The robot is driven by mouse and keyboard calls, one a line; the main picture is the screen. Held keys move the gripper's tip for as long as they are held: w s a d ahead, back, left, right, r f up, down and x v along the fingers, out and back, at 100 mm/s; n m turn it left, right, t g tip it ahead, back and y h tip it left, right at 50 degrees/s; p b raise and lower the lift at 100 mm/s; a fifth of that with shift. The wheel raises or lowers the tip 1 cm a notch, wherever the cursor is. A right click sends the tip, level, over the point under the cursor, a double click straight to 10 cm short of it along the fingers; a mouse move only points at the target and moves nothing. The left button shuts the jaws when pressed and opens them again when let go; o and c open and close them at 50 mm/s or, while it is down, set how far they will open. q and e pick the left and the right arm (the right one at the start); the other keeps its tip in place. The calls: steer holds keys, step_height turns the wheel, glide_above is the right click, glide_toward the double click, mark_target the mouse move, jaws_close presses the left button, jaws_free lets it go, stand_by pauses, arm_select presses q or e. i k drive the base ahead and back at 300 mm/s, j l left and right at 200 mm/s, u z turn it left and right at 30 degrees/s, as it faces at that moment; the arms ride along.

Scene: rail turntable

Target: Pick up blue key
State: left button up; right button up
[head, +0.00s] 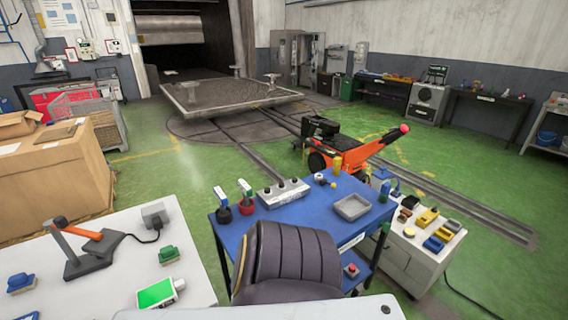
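No gripper of mine shows in the head view. A small upright item with a blue and white top (220,196) stands in a dark round base at the left edge of the blue table; it may be the blue key, but it is too small to be sure. Other small blue items are a blue block (433,244) on the white cabinet at right and a blue piece (20,282) on the white table at left.
A dark padded chair (288,258) stands before the blue table (233,238). The table also holds a grey switch box (283,193) and a grey tray (352,207). An orange cart (360,150) stands behind. Cardboard boxes (55,175) are at left. Green floor (180,170) is open between.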

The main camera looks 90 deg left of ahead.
mark_target(222, 199)
steer(key=u, duration=3.4)
steer(key=k+l, duration=0.15)
steer(key=l, duration=0.1)
